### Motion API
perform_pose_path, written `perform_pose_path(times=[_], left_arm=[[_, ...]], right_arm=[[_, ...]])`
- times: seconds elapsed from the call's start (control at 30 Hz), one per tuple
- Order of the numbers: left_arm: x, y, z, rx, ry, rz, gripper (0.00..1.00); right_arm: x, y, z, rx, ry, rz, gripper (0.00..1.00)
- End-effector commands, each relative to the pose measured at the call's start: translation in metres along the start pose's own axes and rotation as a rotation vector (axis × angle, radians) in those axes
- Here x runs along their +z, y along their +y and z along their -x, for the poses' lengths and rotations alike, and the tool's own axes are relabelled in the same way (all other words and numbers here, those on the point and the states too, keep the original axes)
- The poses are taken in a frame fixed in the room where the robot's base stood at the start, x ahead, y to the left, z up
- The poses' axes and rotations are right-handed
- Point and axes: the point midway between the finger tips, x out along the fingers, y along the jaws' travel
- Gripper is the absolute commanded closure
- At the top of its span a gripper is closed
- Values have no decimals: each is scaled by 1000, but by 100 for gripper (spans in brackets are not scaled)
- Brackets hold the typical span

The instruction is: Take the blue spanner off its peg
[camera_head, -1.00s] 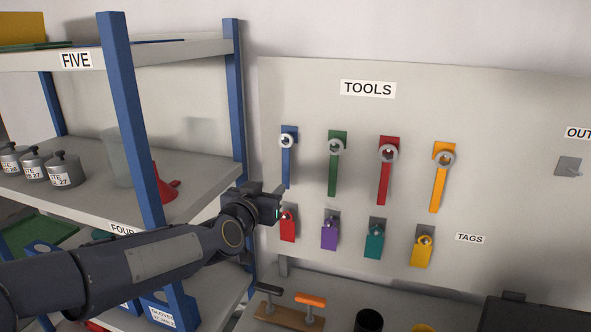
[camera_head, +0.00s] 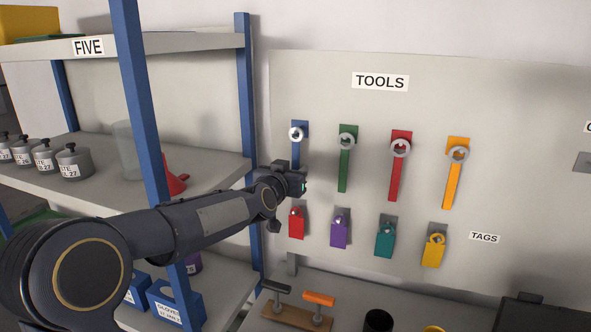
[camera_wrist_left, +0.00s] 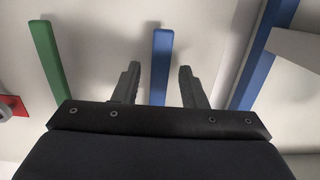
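The blue spanner (camera_head: 296,148) hangs upright from its peg on the pale tool board (camera_head: 330,80), at the left end of the spanner row. My left gripper (camera_head: 303,181) is in front of the lower end of its handle and hides that part. In the left wrist view the blue handle (camera_wrist_left: 161,60) stands between the two open fingers of the left gripper (camera_wrist_left: 158,82), with a gap on each side. I cannot tell how far the fingers reach around it. My right gripper is not in view.
The green spanner (camera_head: 345,165) hangs just to the right, with red (camera_head: 397,175) and yellow (camera_head: 453,185) ones beyond. A red tag (camera_head: 296,224) hangs close below the gripper. A blue shelf post (camera_head: 246,90) stands close on the left.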

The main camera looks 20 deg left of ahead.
Motion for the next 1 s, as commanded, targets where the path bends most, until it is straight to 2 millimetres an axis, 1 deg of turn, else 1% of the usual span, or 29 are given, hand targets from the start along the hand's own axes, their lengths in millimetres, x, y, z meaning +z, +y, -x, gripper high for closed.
perform_pose_path(times=[0.17,0.2,0.73,1.0], left_arm=[[0,0,0,0,0,0,62],[0,0,0,0,0,0,63],[0,0,0,0,0,0,98],[-7,0,1,0,2,0,98]], right_arm=[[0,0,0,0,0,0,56],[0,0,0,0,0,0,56],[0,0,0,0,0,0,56],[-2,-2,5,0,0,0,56]])
